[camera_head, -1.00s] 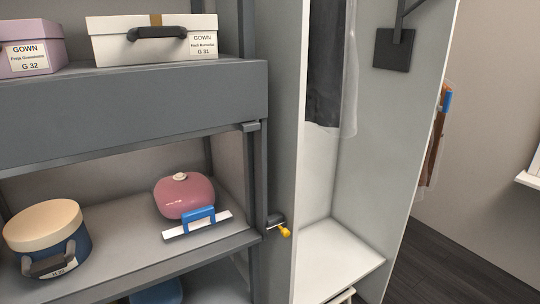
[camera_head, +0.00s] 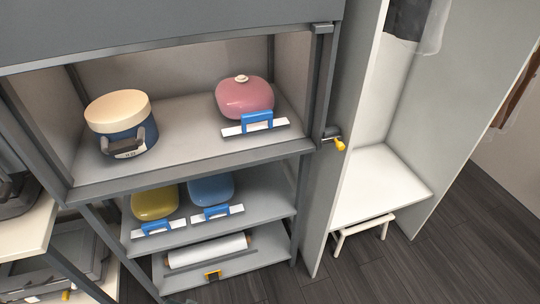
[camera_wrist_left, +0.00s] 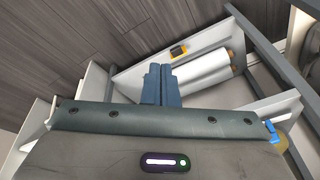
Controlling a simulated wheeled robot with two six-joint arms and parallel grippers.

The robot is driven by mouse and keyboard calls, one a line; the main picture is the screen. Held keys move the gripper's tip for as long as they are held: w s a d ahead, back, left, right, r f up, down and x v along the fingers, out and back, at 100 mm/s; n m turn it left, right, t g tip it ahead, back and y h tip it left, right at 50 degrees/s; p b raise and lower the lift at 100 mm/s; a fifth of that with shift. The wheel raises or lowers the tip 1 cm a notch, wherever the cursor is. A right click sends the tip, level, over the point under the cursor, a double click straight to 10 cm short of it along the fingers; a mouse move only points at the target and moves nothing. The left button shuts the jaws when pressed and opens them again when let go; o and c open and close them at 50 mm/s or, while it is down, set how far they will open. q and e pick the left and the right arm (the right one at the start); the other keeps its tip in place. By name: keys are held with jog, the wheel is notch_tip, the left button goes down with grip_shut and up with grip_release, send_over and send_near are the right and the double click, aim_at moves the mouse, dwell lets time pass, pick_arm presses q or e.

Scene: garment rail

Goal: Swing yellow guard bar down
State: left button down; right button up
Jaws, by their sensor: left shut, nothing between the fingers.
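No long yellow bar stands out in these views. In the head view a short dark lever with a yellow tip (camera_head: 340,144) sticks out from the post right of the shelves. A yellow and black fitting (camera_head: 213,275) sits at the front of the lowest shelf; it appears to be the one in the left wrist view (camera_wrist_left: 178,50). My left gripper (camera_wrist_left: 160,78) is shut and empty in the left wrist view, its blue-grey fingers pointing toward the low shelf with the white roll (camera_wrist_left: 205,72). Neither gripper shows clearly in the head view.
The shelves hold a blue tub with a cream lid (camera_head: 120,122), a pink container (camera_head: 244,98), yellow (camera_head: 155,203) and blue (camera_head: 211,188) containers. An open white cabinet (camera_head: 372,185) stands right, with a small white stool (camera_head: 362,228). Dark floor (camera_head: 400,275) is clear.

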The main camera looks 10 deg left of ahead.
pick_arm(q)
jog(key=s+a+f, duration=0.1)
jog(key=s+f, duration=0.5)
jog(key=f, duration=0.6)
jog(key=s+a+f+g, duration=0.1)
jog(key=s+f, duration=0.5)
jog(key=f, duration=0.6)
jog(key=shift+s+f, duration=0.15)
jog(key=shift+f, duration=0.05)
jog(key=c, duration=2.1)
grip_release()
jog(key=shift+g, duration=0.3)
jog(key=s+f, duration=0.1)
jog(key=s, duration=0.1)
jog(key=s+f, duration=0.2)
jog(key=s, duration=0.1)
jog(key=s+f, duration=0.2)
jog(key=s, duration=0.1)
jog(key=shift+a, duration=0.1)
jog(key=o, duration=0.4)
jog(key=shift+s, duration=0.25)
jog(key=o, duration=0.3)
jog(key=shift+o, duration=0.2)
